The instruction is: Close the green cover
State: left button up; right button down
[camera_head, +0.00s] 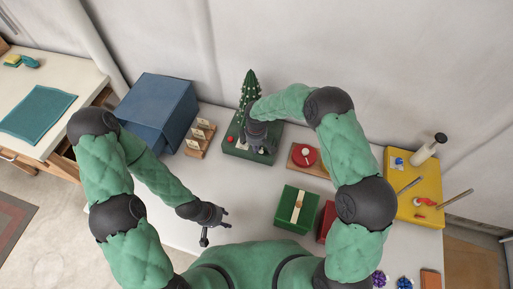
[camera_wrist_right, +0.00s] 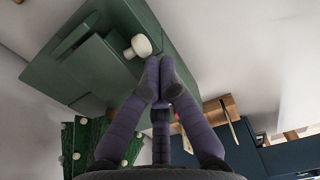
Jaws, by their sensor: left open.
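A green box-like base (camera_head: 240,150) with a small decorated tree (camera_head: 250,88) stands at the back middle of the table. In the right wrist view its green panel (camera_wrist_right: 75,62) shows close up, with a white round knob (camera_wrist_right: 139,46). Which part is the cover, and how far it stands open, I cannot tell. My right gripper (camera_head: 262,150) is over the base and hides part of it. In its wrist view the fingertips (camera_wrist_right: 164,75) are together just beside the knob, with nothing visible between them. My left gripper (camera_head: 216,228) is open and empty near the table's front.
A blue box (camera_head: 158,108) and a wooden card rack (camera_head: 199,137) stand left of the base. A red round item (camera_head: 304,154) on a wooden board is to the right. A green gift box (camera_head: 297,208) and a yellow tray (camera_head: 412,185) lie farther right. The front left table is clear.

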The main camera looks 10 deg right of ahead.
jog(key=shift+a+f, duration=0.1)
jog(key=shift+f, duration=0.1)
dwell(0.7)
notch_tip(320, 180, up, 12)
jog(key=shift+d, duration=0.3)
dwell(0.7)
jog(key=shift+s, duration=0.15)
